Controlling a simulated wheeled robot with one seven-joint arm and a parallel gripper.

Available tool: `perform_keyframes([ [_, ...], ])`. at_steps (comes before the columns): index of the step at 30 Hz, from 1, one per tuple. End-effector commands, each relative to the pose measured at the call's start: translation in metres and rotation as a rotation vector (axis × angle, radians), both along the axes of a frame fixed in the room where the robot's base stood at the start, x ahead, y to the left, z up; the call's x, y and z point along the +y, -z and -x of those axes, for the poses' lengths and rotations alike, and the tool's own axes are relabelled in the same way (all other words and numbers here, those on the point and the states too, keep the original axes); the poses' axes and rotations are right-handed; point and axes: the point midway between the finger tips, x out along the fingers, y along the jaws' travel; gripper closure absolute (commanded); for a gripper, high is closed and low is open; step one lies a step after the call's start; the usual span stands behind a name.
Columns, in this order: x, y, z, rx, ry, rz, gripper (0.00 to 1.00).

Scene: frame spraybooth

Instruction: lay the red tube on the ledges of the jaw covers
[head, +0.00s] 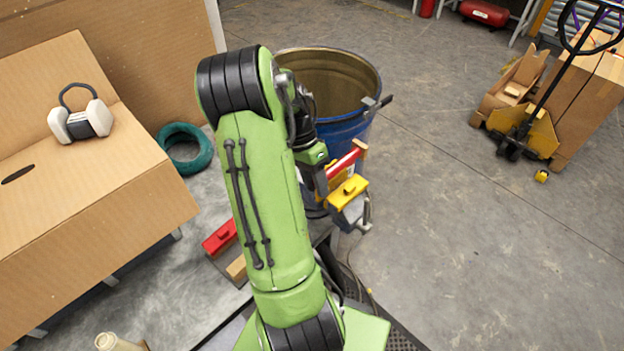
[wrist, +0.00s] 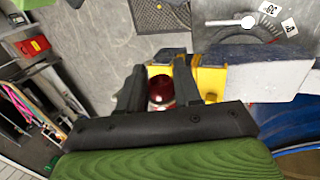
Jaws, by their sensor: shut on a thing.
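The red tube (head: 343,164) shows in the head view beside my wrist, slanting up to the right. In the wrist view the dark red tube (wrist: 160,88) sits between the two black fingers of my gripper (wrist: 160,82), which is shut on it. A yellow jaw cover (head: 349,191) lies just below the tube in the head view. In the wrist view yellow jaw cover (wrist: 210,82) shows behind and right of the fingers, on a grey vise (wrist: 250,62). The ledges are mostly hidden, and I cannot tell whether the tube touches them. My arm hides part of the vise.
A blue drum (head: 348,128) stands right behind the vise. A red block (head: 219,237) and a wooden block (head: 237,268) lie left of my arm. A cardboard box (head: 90,225) fills the left.

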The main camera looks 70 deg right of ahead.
Motion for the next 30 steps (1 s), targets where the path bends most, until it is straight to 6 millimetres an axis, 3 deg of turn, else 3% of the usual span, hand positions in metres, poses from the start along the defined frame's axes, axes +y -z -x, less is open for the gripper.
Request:
perform_keyframes([
  [8, 0.001, 0.002, -0.001, 0.000, 0.006, -0.002, 1.00],
  [21, 0.001, 0.044, -0.001, 0.000, 0.006, -0.002, 1.00],
  [30, 0.001, 0.043, -0.001, 0.000, 0.006, -0.002, 1.00],
])
